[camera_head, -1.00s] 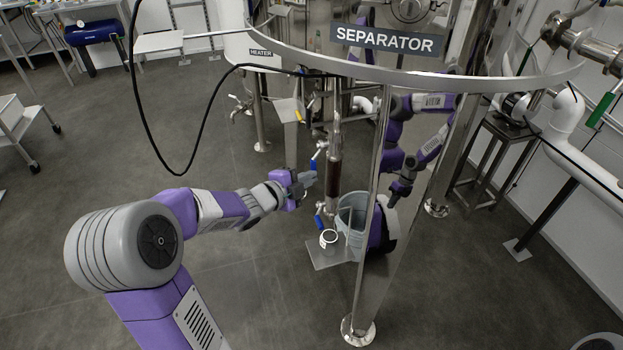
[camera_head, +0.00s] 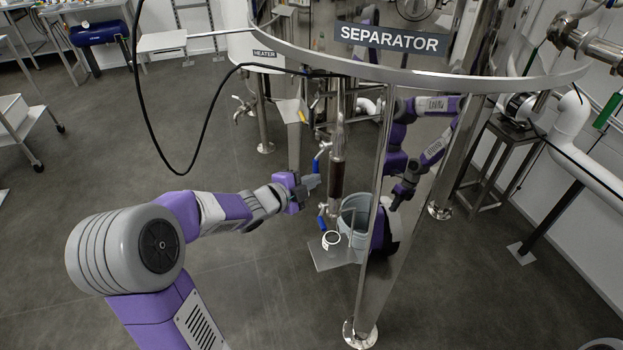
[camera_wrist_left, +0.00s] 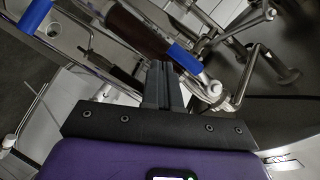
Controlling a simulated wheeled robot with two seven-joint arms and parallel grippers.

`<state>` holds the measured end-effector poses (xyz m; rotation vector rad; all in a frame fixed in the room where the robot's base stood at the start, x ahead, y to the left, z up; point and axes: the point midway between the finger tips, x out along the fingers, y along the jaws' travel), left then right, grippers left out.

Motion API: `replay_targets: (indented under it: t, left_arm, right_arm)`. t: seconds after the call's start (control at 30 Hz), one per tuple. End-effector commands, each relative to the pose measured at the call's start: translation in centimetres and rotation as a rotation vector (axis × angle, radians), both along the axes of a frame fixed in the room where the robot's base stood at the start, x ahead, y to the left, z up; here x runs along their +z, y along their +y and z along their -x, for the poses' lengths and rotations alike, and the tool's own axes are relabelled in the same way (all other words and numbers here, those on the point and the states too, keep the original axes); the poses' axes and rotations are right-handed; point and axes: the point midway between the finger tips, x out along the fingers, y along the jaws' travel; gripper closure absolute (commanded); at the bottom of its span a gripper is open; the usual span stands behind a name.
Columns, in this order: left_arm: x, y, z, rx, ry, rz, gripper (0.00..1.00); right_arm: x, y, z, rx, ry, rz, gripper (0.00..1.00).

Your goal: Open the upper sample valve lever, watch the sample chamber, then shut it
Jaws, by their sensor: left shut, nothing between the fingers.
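The upper sample valve lever (camera_head: 316,166), with a blue grip, hangs beside the top of the dark brown sample chamber (camera_head: 336,180). A lower blue lever (camera_head: 321,222) is near the chamber's bottom. My left gripper (camera_head: 313,182) is shut and empty just below the upper lever, left of the chamber. In the left wrist view its fingers (camera_wrist_left: 160,84) are together, close to a blue grip (camera_wrist_left: 184,57); I cannot tell if they touch. The chamber (camera_wrist_left: 138,32) lies beyond. A dark gripper on a purple arm (camera_head: 402,188) shows behind a steel leg; its jaws are unclear.
Polished separator legs (camera_head: 372,240) stand to the right. A black cable (camera_head: 190,166) hangs at left.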

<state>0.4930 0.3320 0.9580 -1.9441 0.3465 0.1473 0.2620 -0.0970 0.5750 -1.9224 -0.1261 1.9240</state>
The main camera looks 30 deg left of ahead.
Motion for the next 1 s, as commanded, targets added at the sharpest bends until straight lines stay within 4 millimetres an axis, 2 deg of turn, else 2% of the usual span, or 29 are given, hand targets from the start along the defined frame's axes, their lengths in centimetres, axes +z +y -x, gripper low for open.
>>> replay_targets:
  t: [0.17,0.2,0.4,0.6,0.73,1.0]
  left_arm:
    - [-0.4,-2.7,1.7,-0.015,-0.001,-0.002,1.0]
    - [0.0,-2.1,2.8,-0.007,0.003,-0.001,1.0]
    - [0.2,-1.5,7.4,-0.007,0.002,-0.001,1.0]
    - [0.1,-1.1,10.3,-0.009,0.002,0.0,1.0]
    - [0.0,-1.0,11.1,-0.01,0.0,0.0,1.0]
    - [-0.1,-1.0,11.2,-0.011,0.001,0.0,1.0]
  right_arm:
    - [-1.9,0.0,0.0,0.0,0.001,0.0,1.0]
    - [-1.0,0.0,0.1,0.0,0.002,0.0,1.0]
    - [0.3,0.0,0.0,0.0,0.0,0.0,1.0]
    - [1.0,0.0,0.0,0.0,0.0,0.0,1.0]
    - [1.1,0.0,0.0,0.0,0.0,0.0,1.0]
    - [1.0,0.0,0.0,0.0,0.001,0.0,1.0]
